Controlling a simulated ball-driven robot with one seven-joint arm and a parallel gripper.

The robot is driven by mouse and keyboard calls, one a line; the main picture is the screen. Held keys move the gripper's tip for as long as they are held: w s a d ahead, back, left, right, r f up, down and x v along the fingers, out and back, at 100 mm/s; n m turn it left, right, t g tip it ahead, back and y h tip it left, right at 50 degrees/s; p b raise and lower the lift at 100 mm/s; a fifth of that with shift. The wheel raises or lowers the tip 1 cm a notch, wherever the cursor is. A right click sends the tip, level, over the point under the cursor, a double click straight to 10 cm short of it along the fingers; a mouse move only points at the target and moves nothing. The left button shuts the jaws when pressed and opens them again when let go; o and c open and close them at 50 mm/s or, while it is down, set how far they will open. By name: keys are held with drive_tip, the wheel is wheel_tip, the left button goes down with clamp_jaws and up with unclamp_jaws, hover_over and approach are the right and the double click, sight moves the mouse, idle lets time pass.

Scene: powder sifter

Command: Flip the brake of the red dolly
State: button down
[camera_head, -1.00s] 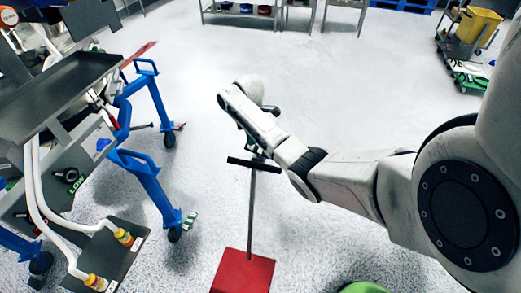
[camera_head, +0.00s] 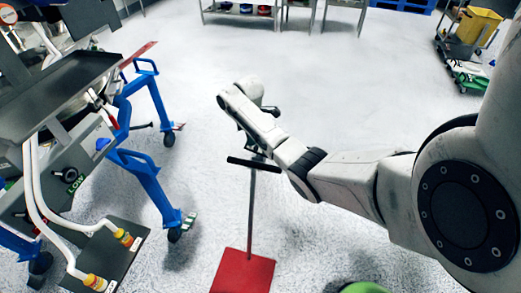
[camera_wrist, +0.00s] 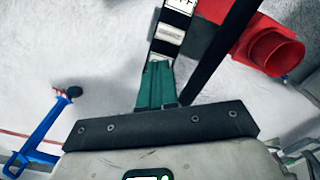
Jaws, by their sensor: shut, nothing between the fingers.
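A red flat base (camera_head: 243,272) with a thin upright pole and a dark crossbar (camera_head: 253,163) stands on the floor below my arm; it looks like the red dolly. In the wrist view a red part with a round, cup-like end (camera_wrist: 275,48) lies right of a dark pole (camera_wrist: 222,50). I cannot make out which part is the brake. My gripper (camera_wrist: 172,25) shows in the wrist view with its green and black-white fingers together, empty, left of the dark pole. In the head view it is mostly hidden behind my arm, close above the crossbar.
A yellow bucket cart (camera_head: 475,28) is at the back right. The floor behind my arm is clear.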

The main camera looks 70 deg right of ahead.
drive_tip(key=shift+f+b, duration=0.65)
drive_tip(key=shift+f, duration=0.4)
idle(0.4)
wheel_tip(320, 180, up, 7)
drive_tip(key=p, duration=0.7)
drive_tip(key=shift+r, duration=0.1)
idle(0.7)
